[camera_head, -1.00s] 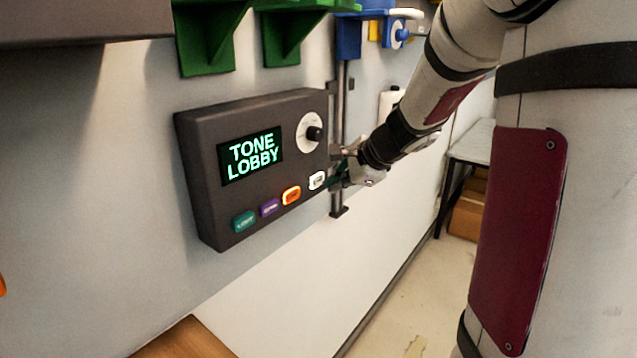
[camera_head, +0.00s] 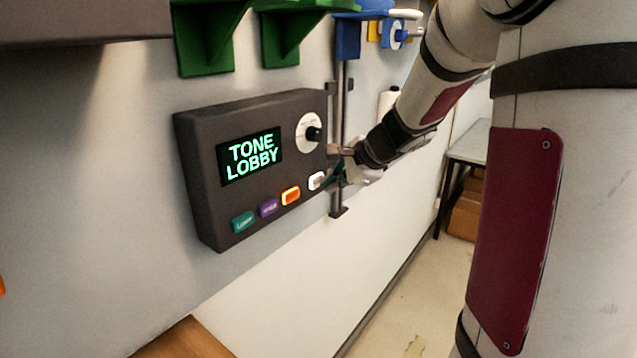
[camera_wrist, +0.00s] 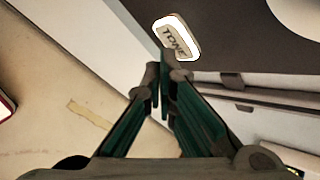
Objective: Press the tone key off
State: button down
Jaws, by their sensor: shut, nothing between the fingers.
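The dark phone panel (camera_head: 200,130) is mounted on the wall, and its screen (camera_head: 250,157) reads "TONE LOBBY" in green. The white tone key (camera_head: 316,181) is the rightmost of the row under the screen. In the wrist view the tone key (camera_wrist: 177,37) shows its "TONE" label and a bright white rim. My gripper (camera_head: 332,178) is at the right edge of this key. In the wrist view its green fingers (camera_wrist: 161,72) are together and empty, with the tips just below the key's near end. I cannot tell whether they touch it.
An orange key (camera_head: 291,196), a purple key (camera_head: 268,208) and a teal key (camera_head: 243,222) continue the row leftward. A round dial (camera_head: 309,133) sits above the tone key. A grey vertical rail (camera_head: 340,100) stands right of the panel. Green brackets (camera_head: 208,45) are above.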

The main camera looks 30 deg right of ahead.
jog(key=shift+w, duration=0.1)
dwell(0.5)
jog(key=shift+w+a, duration=0.15)
jog(key=shift+w, duration=0.15)
jog(key=shift+s, duration=0.4)
dwell(0.4)
jog(key=s+d, duration=0.2)
jog(key=s, duration=0.3)
jog(key=shift+s+d, duration=0.15)
jog(key=shift+s, duration=0.2)
dwell(0.4)
